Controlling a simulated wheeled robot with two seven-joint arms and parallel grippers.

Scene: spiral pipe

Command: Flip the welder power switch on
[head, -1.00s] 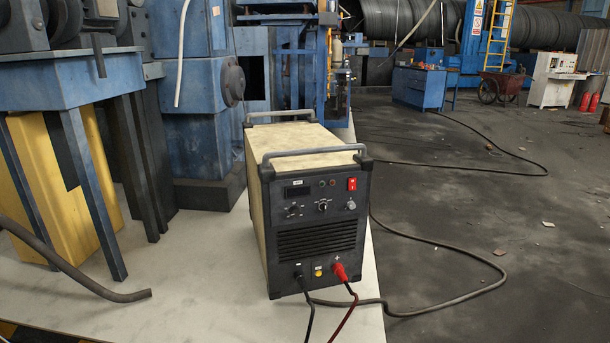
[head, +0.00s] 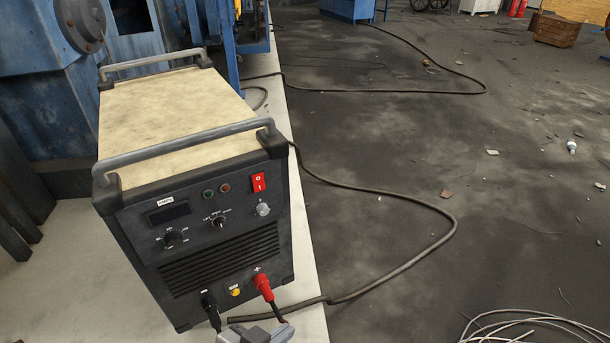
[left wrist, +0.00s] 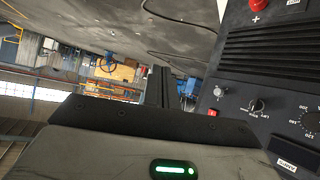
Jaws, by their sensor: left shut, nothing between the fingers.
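The welder (head: 205,220) is a dark-fronted box with a cream top and two grey handles. Its red power switch (head: 259,183) is at the upper right of the front panel, marked 0 above and I below. The switch also shows as a small red patch in the left wrist view (left wrist: 212,112), where the picture is turned on its side. My left gripper (head: 262,332) is at the bottom edge of the head view, in front of the welder's lower front and below the switch. In the left wrist view its fingers (left wrist: 158,86) are shut and empty, apart from the switch. My right gripper is not in view.
A red cable plug (head: 264,286) and a black plug (head: 208,300) stick out low on the panel, close to my left gripper. A black cable (head: 440,235) loops over the floor. Coiled wire (head: 530,325) lies at lower right.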

